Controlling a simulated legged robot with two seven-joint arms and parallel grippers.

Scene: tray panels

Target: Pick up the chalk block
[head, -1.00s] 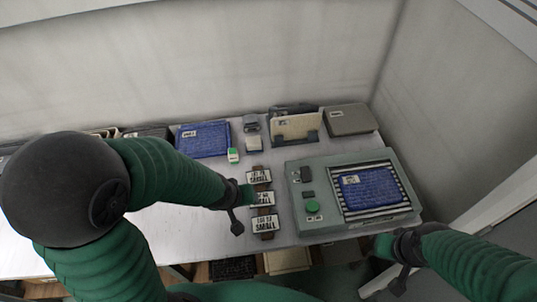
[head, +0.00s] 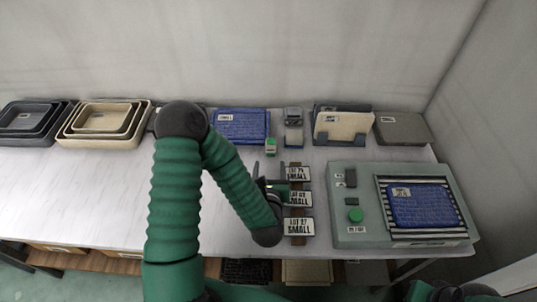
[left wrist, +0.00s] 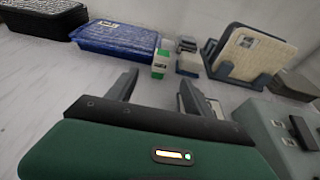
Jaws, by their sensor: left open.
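A small white and green block (head: 270,147), probably the chalk block, stands on the table in front of a blue tray. It also shows in the left wrist view (left wrist: 160,63), upright and beyond the fingers. My left gripper (head: 270,170) is open and empty, just on the near side of the block, its fingers pointing toward it. In the left wrist view the two fingers (left wrist: 157,90) are spread apart with bare table between them.
A blue tray (head: 241,126) lies behind the block. A grey-and-beige block (head: 293,138) stands close on its right. Label plates reading SMALL (head: 299,199) lie right of my left gripper. A grey-green panel (head: 350,232) is farther right.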

